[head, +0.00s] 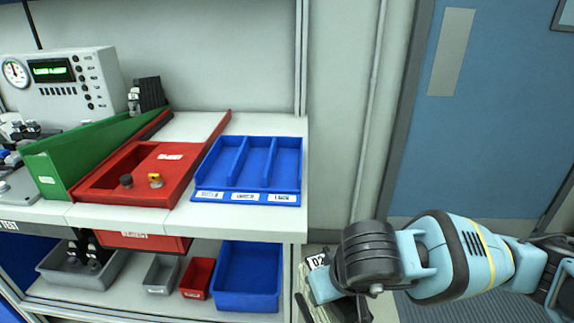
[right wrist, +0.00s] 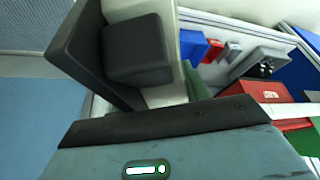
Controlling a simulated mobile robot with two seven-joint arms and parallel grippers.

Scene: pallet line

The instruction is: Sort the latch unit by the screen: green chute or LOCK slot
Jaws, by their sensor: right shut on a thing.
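My right gripper (head: 336,292) is low at the right of the bench, shut on a pale, greenish unit (head: 311,291), which my gripper largely hides. A small white tag with dark marks shows at its top. In the right wrist view a dark finger (right wrist: 78,45) stands close to the camera, and a green part (right wrist: 196,84) shows beside it. The screen (head: 53,71) shows green text too small to read. The green chute (head: 85,156) slopes at the left of the bench. The blue tray (head: 299,165) has three empty slots with white labels. My left gripper is out of view.
Grey, red and blue bins (head: 248,282) stand on the shelf below. The bench's right edge and a blue door (head: 490,120) border the free space around my right arm.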

